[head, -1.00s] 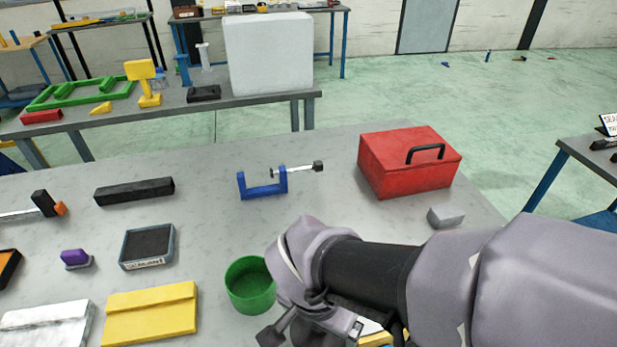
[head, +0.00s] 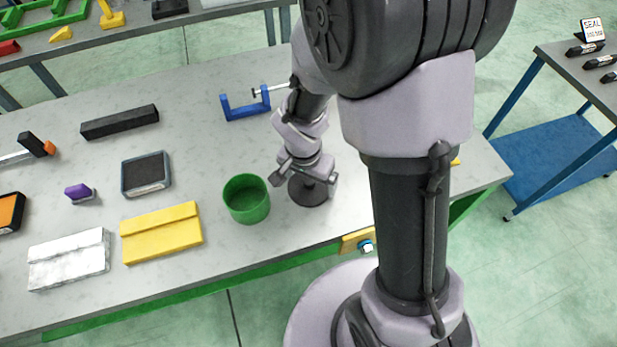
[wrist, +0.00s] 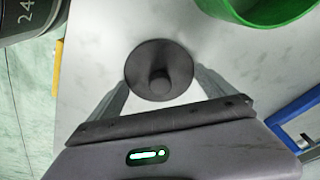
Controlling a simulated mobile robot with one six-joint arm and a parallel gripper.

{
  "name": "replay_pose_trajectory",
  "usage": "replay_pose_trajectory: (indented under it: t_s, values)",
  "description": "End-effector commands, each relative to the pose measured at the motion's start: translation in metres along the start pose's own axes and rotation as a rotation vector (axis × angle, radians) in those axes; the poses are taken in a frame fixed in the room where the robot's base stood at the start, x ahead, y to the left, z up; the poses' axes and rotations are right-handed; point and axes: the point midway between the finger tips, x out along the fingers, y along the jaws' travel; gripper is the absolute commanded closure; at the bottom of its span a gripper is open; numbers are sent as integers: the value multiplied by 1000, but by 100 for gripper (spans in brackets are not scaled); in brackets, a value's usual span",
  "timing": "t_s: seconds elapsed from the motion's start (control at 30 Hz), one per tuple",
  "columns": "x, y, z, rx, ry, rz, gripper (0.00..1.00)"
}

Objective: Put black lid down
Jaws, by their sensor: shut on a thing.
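The black lid (head: 309,196) is a dark round disc with a knob on top. It is level, at or just above the table top right of the green cup; I cannot tell if it touches the table. In the wrist view the lid (wrist: 146,54) sits between the two fingers, its knob facing the camera. My gripper (head: 311,180) points down and is shut on the lid, with a finger on each side in the wrist view (wrist: 160,80). The green cup (head: 246,199) stands open and upright, apart from the lid.
The grey table (head: 205,110) holds a blue clamp (head: 245,105) behind the lid. A yellow box (head: 161,233), a white box (head: 69,260) and a black-topped tray (head: 146,173) lie left of the cup. The table's front edge is close to the lid.

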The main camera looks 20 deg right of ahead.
Motion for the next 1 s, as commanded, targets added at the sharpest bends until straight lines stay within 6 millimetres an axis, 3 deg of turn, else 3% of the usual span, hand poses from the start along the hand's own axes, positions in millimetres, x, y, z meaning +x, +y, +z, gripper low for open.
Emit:
replay_pose_trajectory:
  t_s: [0.13, 0.17, 0.2, 0.47, 0.8, 1.0]
  values:
    - [4, 0, 1, 0, 0, 0, 46]
    - [3, 0, 1, 0, 0, 1, 2]
    - [3, 0, 1, 0, 0, 1, 0]
    - [-4, 0, 0, 0, 0, 1, 0]
    - [-96, -1, -1, 0, 2, -3, 0]
    - [-123, 0, 0, -1, 2, -5, 0]
